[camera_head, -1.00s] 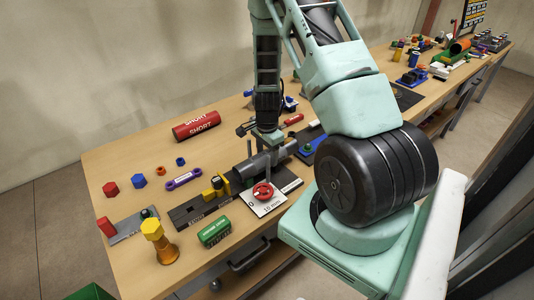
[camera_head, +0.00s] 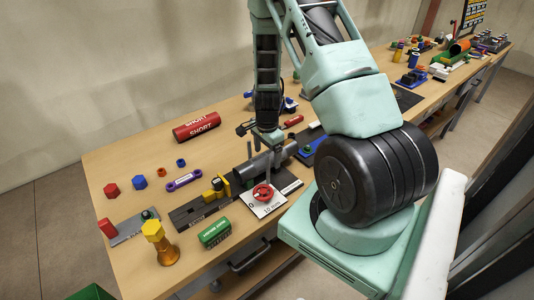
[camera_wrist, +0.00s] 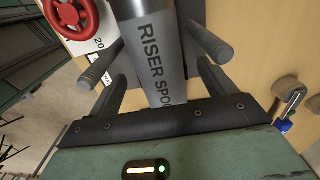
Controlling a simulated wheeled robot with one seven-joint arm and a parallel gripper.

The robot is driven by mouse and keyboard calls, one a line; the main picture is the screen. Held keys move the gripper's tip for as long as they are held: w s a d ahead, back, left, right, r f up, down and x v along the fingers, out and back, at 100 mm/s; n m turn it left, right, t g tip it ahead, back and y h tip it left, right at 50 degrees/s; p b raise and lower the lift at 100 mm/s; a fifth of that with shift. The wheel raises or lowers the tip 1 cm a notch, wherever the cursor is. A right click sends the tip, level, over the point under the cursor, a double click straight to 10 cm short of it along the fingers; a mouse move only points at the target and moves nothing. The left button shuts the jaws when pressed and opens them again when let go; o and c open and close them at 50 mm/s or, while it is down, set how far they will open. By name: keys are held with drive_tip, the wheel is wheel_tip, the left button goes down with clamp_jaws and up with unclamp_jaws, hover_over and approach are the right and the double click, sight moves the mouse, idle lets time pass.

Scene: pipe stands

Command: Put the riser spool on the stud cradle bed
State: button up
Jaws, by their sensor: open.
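The riser spool (camera_head: 264,166) is a grey cylinder lying on its side on the bench; its lettering, partly cut off, shows in the wrist view (camera_wrist: 152,50). My gripper (camera_head: 264,152) is over it, pointing down. In the wrist view my gripper (camera_wrist: 154,57) is open, with one finger on each side of the spool and a gap on both sides. A dark rail (camera_head: 187,215) with a yellow block (camera_head: 221,184) runs at the spool's left end. I cannot tell which fixture is the stud cradle bed.
A red wheel on a white card (camera_head: 263,199) stands close in front of the spool. A green block (camera_head: 214,233), an orange post with yellow top (camera_head: 160,244) and a red SHORT pipe (camera_head: 196,127) are around. The bench's left back is mostly clear.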

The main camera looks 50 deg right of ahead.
drive_tip(key=shift+r+p, duration=2.1)
drive_tip(key=shift+r, duration=0.95)
drive_tip(key=s+a+r+n+t, duration=0.1)
drive_tip(key=s+a+r+n, duration=0.1)
drive_tip(key=a+r+n, duration=0.85)
drive_tip(key=s+a+r+n+t, duration=0.2)
drive_tip(key=a+r+n, duration=0.7)
drive_tip(key=a+r, duration=0.15)
drive_tip(key=s+a+f+n+g+b, duration=0.1)
drive_tip(key=s+a+f+n+b, duration=0.3)
drive_tip(key=a, duration=0.5)
drive_tip(key=s+a+f+n+g+b, duration=0.2)
drive_tip(key=s+a+f+n+b, duration=0.3)
drive_tip(key=s+a+b, duration=0.4)
drive_tip(key=shift+s+a+f+y, duration=0.2)
drive_tip(key=shift+a+f+y, duration=0.15)
drive_tip(key=shift+f, duration=0.45)
